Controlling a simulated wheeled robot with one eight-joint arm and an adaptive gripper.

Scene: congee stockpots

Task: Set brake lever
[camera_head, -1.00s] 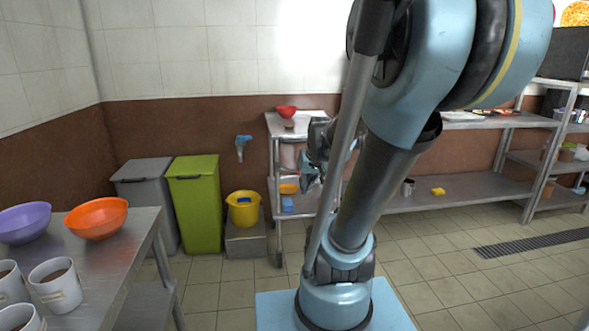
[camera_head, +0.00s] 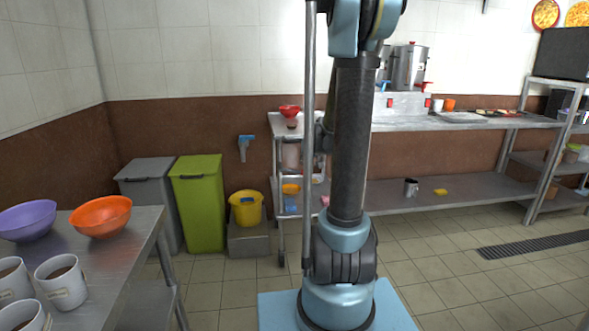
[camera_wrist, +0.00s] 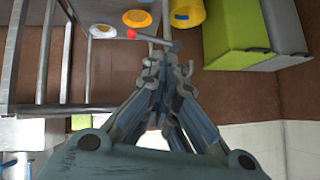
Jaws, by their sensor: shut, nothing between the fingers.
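A grey lever with a red knob (camera_wrist: 132,34) shows at the upper middle of the wrist view, near the steel cart; it looks like the brake lever. My gripper (camera_wrist: 160,66) is shut and empty, its fingertips just below the lever's bar in the picture. I cannot tell whether they touch it. In the head view the gripper is hidden behind my arm. The steel cart (camera_head: 279,222) stands against the back wall, partly covered by my arm. A small pinkish-red spot beside my arm there may be the knob, but it is too small to tell.
A yellow bucket (camera_head: 245,208), a green bin (camera_head: 198,203) and a grey bin (camera_head: 147,200) stand left of the cart. A red bowl (camera_head: 289,110) is on the cart. A table with bowls and mugs is at left. The tiled floor at right is open.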

